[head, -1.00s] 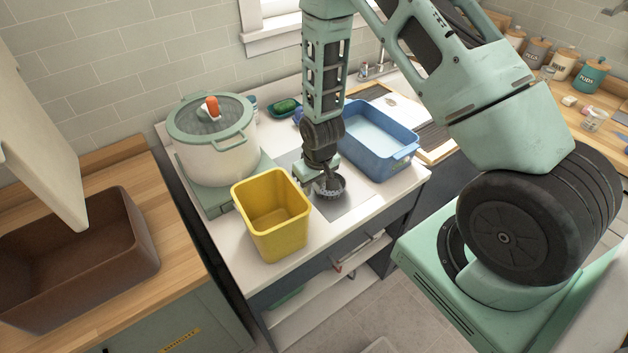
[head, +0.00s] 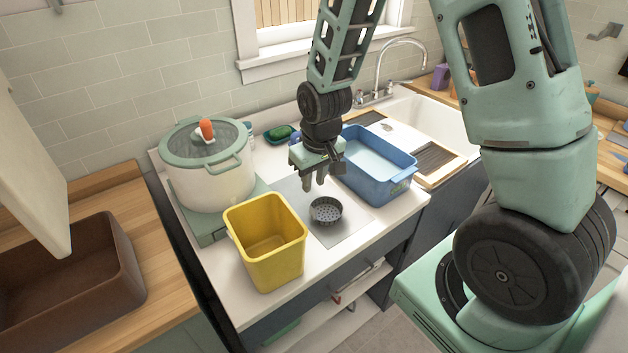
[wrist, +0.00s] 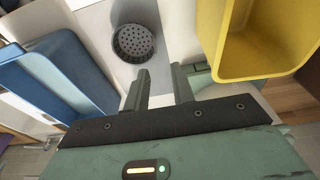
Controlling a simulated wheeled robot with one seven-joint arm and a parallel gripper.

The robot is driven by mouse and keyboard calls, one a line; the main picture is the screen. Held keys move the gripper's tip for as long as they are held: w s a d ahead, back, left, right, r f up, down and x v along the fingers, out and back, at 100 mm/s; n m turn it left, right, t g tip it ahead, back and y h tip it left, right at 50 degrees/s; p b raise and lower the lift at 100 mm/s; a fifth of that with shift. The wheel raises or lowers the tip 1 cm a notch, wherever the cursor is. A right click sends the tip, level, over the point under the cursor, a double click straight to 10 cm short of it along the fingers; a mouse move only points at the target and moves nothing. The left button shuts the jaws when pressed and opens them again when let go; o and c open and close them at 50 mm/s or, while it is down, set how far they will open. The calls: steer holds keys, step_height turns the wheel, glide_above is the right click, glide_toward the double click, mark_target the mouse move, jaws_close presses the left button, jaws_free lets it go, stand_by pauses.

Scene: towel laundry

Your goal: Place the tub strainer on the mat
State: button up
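The tub strainer (head: 326,210), a dark round perforated cup, sits on the grey mat (head: 345,232) between the yellow bin and the blue basin. In the wrist view the strainer (wrist: 134,43) lies beyond my fingertips with nothing touching it. My gripper (head: 316,184) is above the mat, behind and slightly left of the strainer in the head view. Its two fingers (wrist: 160,82) are apart and empty.
A yellow bin (head: 272,270) stands at the front left of the mat. A blue basin (head: 385,185) holding pale liquid stands to the right. A lidded pot (head: 210,180) is at the left. The sink (head: 435,120) is behind right.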

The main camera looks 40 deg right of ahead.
steer(key=s+a+r+n+y, duration=0.1)
steer(key=s+a+r+n, duration=0.1)
steer(key=s+a+r, duration=0.3)
steer(key=s+a+r+n, duration=0.1)
steer(key=s+a+r, duration=0.1)
steer(key=a, duration=0.5)
steer(key=s+a+r+n+g, duration=0.1)
steer(key=s+a+r+n, duration=0.1)
steer(key=s, duration=0.5)
steer(key=s+a+r+n, duration=0.2)
steer(key=s+a+r, duration=0.2)
steer(key=s, duration=0.4)
steer(key=shift+a+g, duration=0.2)
steer(key=shift+g, duration=0.2)
